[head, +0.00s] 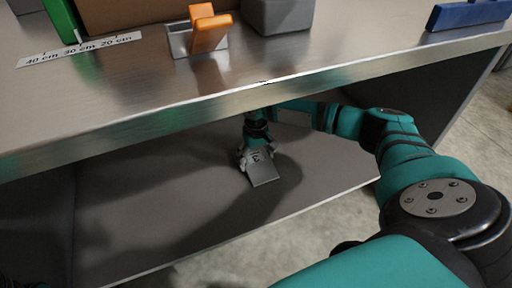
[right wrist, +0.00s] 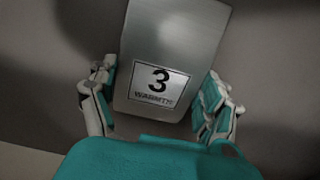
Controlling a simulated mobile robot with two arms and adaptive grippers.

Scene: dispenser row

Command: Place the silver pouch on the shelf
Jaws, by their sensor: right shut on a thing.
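I cannot tell whether the pouch touches the shelf. My left gripper is not in view.
The steel tabletop (head: 330,62) overhangs the shelf. On it are an orange-handled fixture (head: 208,30), a grey block (head: 278,14), a blue bar (head: 468,13) and a ruler strip (head: 80,48). The shelf around the pouch looks clear.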

